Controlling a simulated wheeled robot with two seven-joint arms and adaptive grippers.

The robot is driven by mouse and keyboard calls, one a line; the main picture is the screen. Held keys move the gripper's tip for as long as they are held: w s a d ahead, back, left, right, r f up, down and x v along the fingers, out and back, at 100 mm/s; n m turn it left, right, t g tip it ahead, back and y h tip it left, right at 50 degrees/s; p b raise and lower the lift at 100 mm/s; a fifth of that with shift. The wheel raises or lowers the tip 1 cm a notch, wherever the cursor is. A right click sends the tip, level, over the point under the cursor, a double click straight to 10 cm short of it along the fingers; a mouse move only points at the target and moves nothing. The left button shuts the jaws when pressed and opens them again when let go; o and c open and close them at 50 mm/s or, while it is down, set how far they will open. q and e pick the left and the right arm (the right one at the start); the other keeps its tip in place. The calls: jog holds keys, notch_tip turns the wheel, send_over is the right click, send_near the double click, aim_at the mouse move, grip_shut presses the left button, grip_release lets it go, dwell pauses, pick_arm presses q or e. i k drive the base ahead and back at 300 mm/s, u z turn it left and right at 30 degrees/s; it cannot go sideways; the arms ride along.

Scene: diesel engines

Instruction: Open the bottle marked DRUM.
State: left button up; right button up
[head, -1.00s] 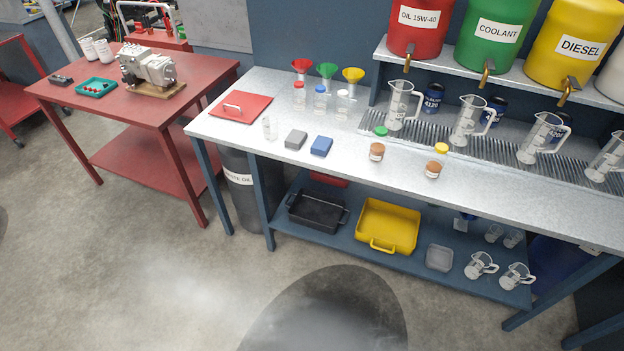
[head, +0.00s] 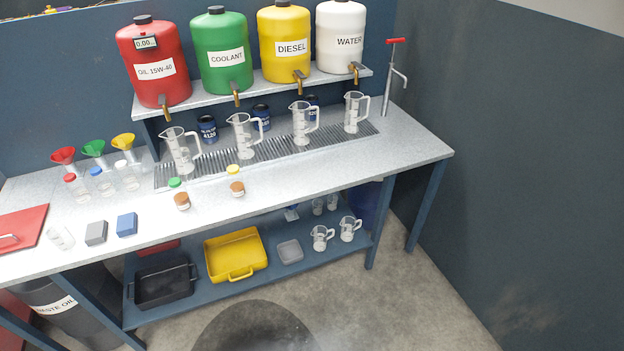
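No lettering DRUM can be read on any bottle. Three small clear bottles stand at the bench's left part: a red-capped bottle (head: 80,192), a blue-capped bottle (head: 104,186) and a white-capped bottle (head: 129,181). Farther right, two brown items, a left one (head: 182,202) and a right one (head: 237,189), stand at the front of the slatted strip. A green cap (head: 174,183) shows just above the left one and a yellow cap (head: 233,169) above the right one; I cannot tell whether they are joined. Neither of my grippers is in view.
Clear jugs (head: 180,152) stand on the slatted strip (head: 265,151) below labelled drums (head: 155,68). The bench's right front (head: 370,165) is clear.

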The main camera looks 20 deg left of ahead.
aim_at(236, 183)
jog(key=z, duration=0.45)
jog(key=i, duration=2.25)
jog(key=u, duration=1.85)
